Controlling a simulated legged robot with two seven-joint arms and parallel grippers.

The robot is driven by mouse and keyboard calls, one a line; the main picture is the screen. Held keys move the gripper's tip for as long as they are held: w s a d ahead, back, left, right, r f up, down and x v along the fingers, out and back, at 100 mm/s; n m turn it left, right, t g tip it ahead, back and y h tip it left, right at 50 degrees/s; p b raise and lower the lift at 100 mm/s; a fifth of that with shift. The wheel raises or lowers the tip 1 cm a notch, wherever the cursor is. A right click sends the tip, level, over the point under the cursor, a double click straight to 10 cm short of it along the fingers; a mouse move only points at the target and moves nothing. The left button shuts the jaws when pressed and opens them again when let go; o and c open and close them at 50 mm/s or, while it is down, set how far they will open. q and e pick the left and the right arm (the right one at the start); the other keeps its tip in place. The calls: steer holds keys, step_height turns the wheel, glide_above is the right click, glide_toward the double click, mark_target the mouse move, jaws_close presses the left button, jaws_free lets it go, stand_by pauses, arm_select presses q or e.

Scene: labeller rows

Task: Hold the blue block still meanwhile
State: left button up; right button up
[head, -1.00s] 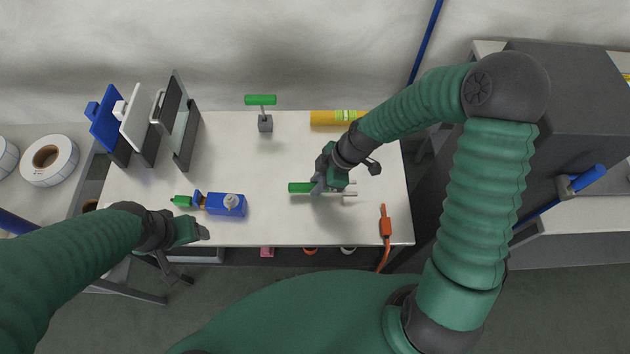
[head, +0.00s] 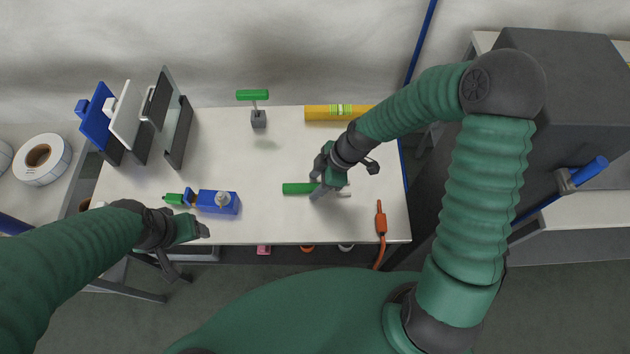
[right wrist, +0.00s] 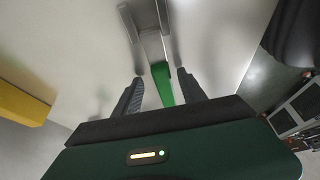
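The blue block (head: 218,202) lies on the table near its front left, with a pale round knob on top and a small green piece (head: 173,198) at its left end. My left gripper (head: 203,231) is at the table's front edge, in front of the block and apart from it; its finger gap cannot be made out. My right gripper (head: 316,192) is over a green-handled tool (head: 296,189) lying on the table. In the right wrist view my right gripper's fingers (right wrist: 160,88) stand apart with the green handle (right wrist: 162,84) between them, gaps showing on both sides.
Upright blue, white and grey panels (head: 130,125) stand at the back left. An orange tool (head: 380,220) lies front right. The table's middle is clear.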

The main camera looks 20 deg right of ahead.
steer(key=shift+a+r, duration=0.1)
steer(key=shift+r, duration=0.25)
steer(key=d+p+v, duration=0.1)
steer(key=p+v, duration=0.2)
steer(key=v, duration=1.3)
steer(key=s+f+m+t+h, duration=0.1)
steer(key=s+m+h, duration=0.3)
steer(key=m, duration=1)
steer(key=s+f, duration=0.1)
steer(key=s, duration=0.2)
steer(key=shift+s+a+m+h, duration=0.25)
steer(key=shift+a+m+h, duration=0.05)
steer(key=shift+m, duration=0.1)
steer(key=shift+d+f, duration=0.1)
